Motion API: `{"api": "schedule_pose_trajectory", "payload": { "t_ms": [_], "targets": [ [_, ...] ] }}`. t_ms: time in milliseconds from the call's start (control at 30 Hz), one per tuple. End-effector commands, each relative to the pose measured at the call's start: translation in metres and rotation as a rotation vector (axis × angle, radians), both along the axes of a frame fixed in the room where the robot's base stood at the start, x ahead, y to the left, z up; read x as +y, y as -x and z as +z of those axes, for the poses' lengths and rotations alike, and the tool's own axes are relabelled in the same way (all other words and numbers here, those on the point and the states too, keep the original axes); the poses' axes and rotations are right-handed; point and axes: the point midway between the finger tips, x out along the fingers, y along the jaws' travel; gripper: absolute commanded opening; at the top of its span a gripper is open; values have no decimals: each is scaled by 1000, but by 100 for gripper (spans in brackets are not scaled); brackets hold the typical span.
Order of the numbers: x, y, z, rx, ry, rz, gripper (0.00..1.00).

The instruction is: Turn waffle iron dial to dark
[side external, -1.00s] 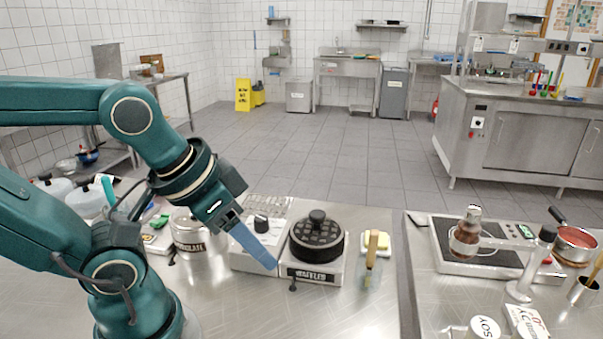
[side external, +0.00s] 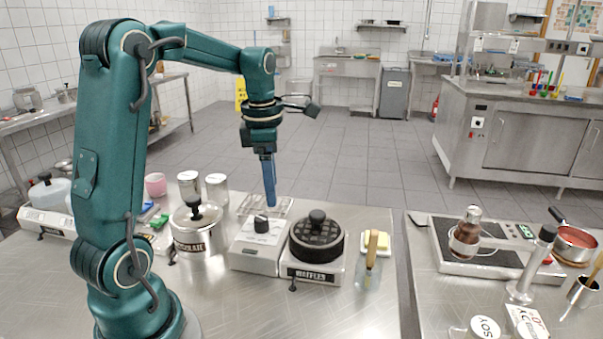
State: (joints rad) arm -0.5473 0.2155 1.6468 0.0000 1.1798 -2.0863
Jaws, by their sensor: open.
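The waffle iron (side external: 315,271) stands on the steel counter, with a black round plate lid (side external: 316,238) that is closed and has a knob on top. To its left is a white control box with a black dial (side external: 261,224) on its sloping top. The dial's markings are too small to read. My gripper (side external: 271,205) points down, its blue fingers just above and behind the dial, apparently clear of it. The gap between the fingers does not show from this side. Nothing shows in its grip.
A steel chocolate pot (side external: 192,236) stands left of the control box, with canisters (side external: 217,187) behind it. A wire rack (side external: 280,204) lies behind the box. A brush in a glass (side external: 370,265) and a yellow butter dish (side external: 384,241) stand on the right. The front counter is clear.

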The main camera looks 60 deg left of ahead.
Motion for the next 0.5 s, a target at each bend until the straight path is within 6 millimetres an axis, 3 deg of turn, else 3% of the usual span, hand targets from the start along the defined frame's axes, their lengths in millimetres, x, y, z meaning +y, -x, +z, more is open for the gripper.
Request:
{"api": "schedule_pose_trajectory", "payload": {
  "t_ms": [100,200,500],
  "targets": [
    [23,3,-20,47,32,73,70],
    [31,8,-31,77,53,106,70],
    [33,12,-62,87,60,118,70]
  ]
}}
